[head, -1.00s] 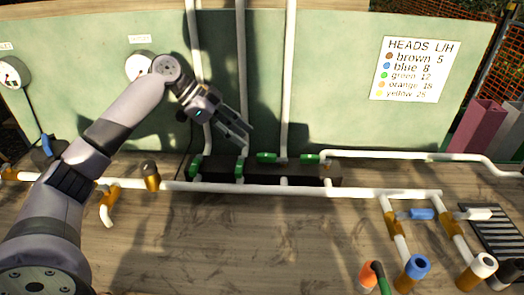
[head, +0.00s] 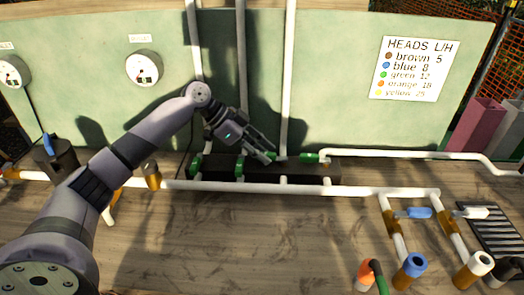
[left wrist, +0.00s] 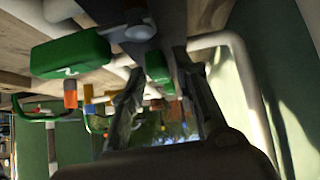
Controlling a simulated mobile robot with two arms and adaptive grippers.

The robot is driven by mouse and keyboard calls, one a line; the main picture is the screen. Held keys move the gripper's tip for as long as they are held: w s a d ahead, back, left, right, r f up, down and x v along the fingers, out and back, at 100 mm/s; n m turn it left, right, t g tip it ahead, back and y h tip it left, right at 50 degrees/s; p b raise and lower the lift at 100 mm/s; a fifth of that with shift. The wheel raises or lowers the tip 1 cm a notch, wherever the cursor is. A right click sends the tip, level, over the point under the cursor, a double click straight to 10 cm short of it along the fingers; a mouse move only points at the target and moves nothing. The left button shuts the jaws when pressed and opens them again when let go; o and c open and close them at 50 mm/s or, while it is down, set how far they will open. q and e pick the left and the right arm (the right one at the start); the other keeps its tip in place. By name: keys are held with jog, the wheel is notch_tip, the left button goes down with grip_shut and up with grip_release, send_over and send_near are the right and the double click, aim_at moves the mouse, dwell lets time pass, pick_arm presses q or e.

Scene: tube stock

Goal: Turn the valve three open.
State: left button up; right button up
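Several green valve handles sit in a row on the dark manifold block below the white riser pipes. The first handle (head: 196,166) and second handle (head: 240,168) from the left point along their pipes. The third handle (head: 272,155) is partly hidden by my left gripper; the fourth handle (head: 310,158) lies crosswise. My left gripper (head: 266,158) is at the third handle, its fingers pointing down and right. In the left wrist view the fingers (left wrist: 165,90) stand apart, with a green handle (left wrist: 157,67) visible between them; contact cannot be told. A larger green handle (left wrist: 70,54) lies left of them. My right gripper is out of view.
A long white pipe (head: 230,187) runs in front of the manifold. The green back panel (head: 340,60) bears a gauge (head: 144,68) and a heads sign (head: 415,68). The front middle worktop (head: 250,240) is clear.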

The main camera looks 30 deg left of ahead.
pick_arm(q)
grip_shut()
dwell(0.7)
